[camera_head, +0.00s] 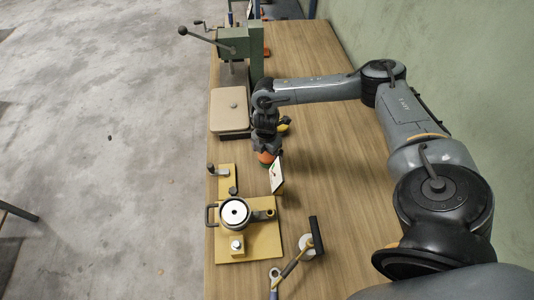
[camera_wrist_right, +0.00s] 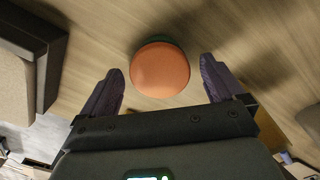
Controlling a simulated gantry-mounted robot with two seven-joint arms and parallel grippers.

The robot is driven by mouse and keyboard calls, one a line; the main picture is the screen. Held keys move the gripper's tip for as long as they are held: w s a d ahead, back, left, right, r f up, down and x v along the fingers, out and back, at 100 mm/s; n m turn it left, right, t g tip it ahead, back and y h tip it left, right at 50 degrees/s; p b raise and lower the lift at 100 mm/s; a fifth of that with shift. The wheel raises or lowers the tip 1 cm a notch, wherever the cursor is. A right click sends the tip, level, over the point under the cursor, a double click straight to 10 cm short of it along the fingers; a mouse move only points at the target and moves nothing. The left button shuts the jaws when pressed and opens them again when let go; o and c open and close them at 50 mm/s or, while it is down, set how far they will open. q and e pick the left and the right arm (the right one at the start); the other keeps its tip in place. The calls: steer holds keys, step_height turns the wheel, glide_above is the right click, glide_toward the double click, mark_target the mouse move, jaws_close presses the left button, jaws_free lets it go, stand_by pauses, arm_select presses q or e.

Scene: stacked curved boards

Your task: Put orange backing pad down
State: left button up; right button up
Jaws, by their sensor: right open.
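The orange backing pad (camera_head: 266,157) is round and domed, with a dark green part beneath it. In the head view it sits directly under my right gripper (camera_head: 265,147), over the wooden table. In the right wrist view the pad (camera_wrist_right: 160,70) shows between and just beyond the two dark fingertips, with a visible gap on each side. The right gripper is open and the pad is not clamped. The pad's underside and its exact contact with the table are hidden. My left gripper is not in view.
A yellow fixture board (camera_head: 267,246) with a round white-topped part stands in front. A small white card-like panel (camera_head: 277,174) is close beside the pad. A beige box (camera_head: 230,110) and a green press (camera_head: 240,40) stand behind. Bare wooden table (camera_head: 340,190) lies to the right.

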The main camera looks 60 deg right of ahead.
mark_target(267, 155)
step_height(267, 155, up, 11)
steer(key=p, duration=0.3)
steer(key=shift+r, duration=0.2)
steer(key=shift+a, duration=0.1)
